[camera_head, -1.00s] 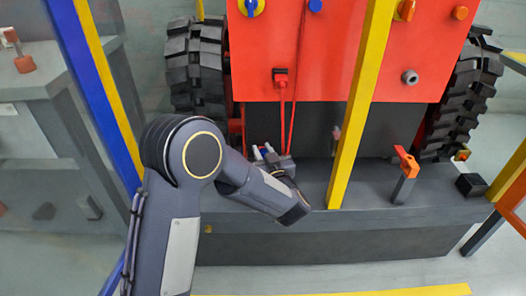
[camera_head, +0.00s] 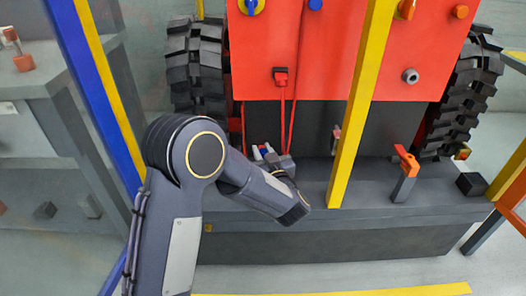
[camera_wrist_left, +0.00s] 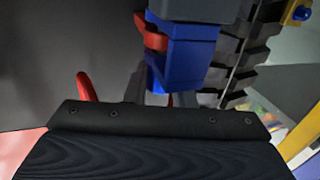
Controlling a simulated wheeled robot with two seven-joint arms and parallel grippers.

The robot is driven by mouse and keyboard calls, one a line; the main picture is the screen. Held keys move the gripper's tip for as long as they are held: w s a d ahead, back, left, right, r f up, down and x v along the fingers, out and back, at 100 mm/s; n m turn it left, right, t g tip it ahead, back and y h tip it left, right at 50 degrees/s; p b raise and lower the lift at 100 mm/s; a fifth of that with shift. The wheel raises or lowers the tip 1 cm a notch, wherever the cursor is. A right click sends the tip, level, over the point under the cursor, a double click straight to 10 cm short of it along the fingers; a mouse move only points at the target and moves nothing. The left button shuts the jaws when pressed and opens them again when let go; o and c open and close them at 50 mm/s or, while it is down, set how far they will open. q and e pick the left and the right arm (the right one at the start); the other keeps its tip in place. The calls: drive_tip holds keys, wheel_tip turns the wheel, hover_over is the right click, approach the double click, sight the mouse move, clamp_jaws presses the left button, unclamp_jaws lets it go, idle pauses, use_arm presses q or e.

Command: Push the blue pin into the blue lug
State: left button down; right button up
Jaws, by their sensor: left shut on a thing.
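My left gripper (camera_head: 270,154) is at the dark recess under the red machine, partly hidden behind my forearm. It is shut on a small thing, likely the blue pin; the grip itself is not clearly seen. Tiny white, red and blue bits show at its tips. In the left wrist view, a blue block (camera_wrist_left: 188,52) hangs below a grey part, with a red piece beside it. A smaller blue piece (camera_wrist_left: 156,82) lies just past the dark gripper body. I cannot tell for certain which blue part is the pin and which is the lug. My right gripper is not in view.
The red machine (camera_head: 330,60) has black tyres on both sides and red cables hanging in front. A yellow post (camera_head: 357,110) stands right of my gripper. An orange-topped lever (camera_head: 406,165) and a dark block (camera_head: 471,184) are on the grey ledge (camera_head: 380,203).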

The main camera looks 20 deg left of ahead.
use_arm(q)
drive_tip(key=shift+f, duration=0.2)
drive_tip(key=c, duration=1.1)
unclamp_jaws()
drive_tip(key=shift+c, duration=0.2)
drive_tip(key=p+v, duration=0.2)
drive_tip(key=v, duration=0.5)
drive_tip(key=shift+s+d, duration=0.25)
drive_tip(key=shift+s, duration=0.05)
drive_tip(key=shift+f, duration=0.1)
drive_tip(key=shift+c, duration=0.5)
